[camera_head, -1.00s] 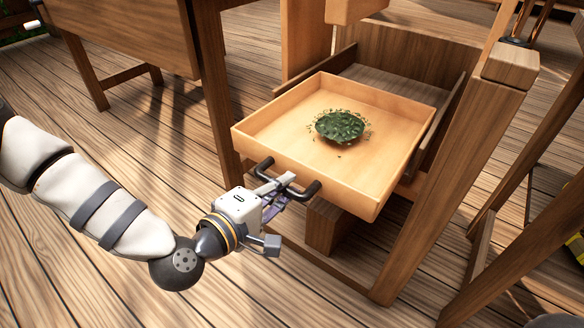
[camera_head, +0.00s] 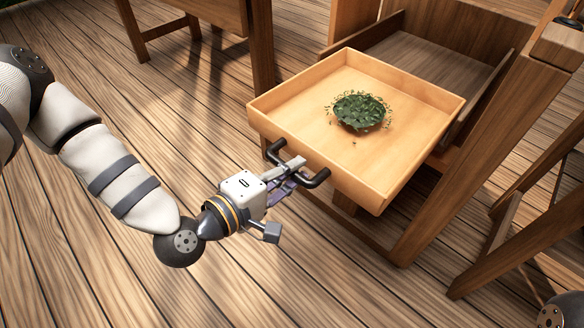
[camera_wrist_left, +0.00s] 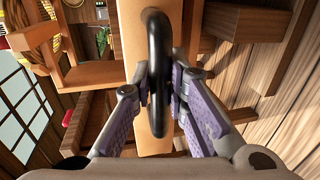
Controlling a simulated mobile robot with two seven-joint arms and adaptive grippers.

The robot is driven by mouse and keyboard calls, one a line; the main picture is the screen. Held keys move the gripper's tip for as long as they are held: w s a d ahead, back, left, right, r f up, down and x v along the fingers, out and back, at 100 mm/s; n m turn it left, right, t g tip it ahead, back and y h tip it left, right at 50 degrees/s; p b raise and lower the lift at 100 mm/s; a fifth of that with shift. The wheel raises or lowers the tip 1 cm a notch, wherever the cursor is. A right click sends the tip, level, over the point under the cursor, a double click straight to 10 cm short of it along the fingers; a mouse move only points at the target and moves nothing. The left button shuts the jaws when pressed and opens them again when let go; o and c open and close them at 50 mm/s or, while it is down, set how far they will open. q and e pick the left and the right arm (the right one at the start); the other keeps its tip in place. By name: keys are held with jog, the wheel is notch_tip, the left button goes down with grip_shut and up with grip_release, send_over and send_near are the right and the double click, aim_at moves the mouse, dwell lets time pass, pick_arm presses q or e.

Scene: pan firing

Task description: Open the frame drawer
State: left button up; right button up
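The frame drawer (camera_head: 285,106) is a shallow light-wood tray, pulled well out of its wooden frame (camera_head: 440,62). A clump of green leaves (camera_head: 360,111) lies on its floor. A black curved handle (camera_head: 318,180) is on its front face. My left gripper (camera_head: 291,172) is at the middle of the handle. In the left wrist view the two purple-grey fingers are closed around the handle bar (camera_wrist_left: 158,75), one on each side. My right gripper is not in view.
Wooden legs of the frame (camera_head: 480,160) stand right of the drawer. Another wooden table (camera_head: 200,20) stands at the back left. The plank floor (camera_head: 330,270) in front of the drawer is clear.

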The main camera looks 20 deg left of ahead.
pick_arm(q)
jog(key=o, duration=0.4)
jog(key=shift+c, duration=0.2)
jog(key=v, duration=0.7)
jog(key=shift+s, duration=0.3)
jog(key=shift+r, duration=0.1)
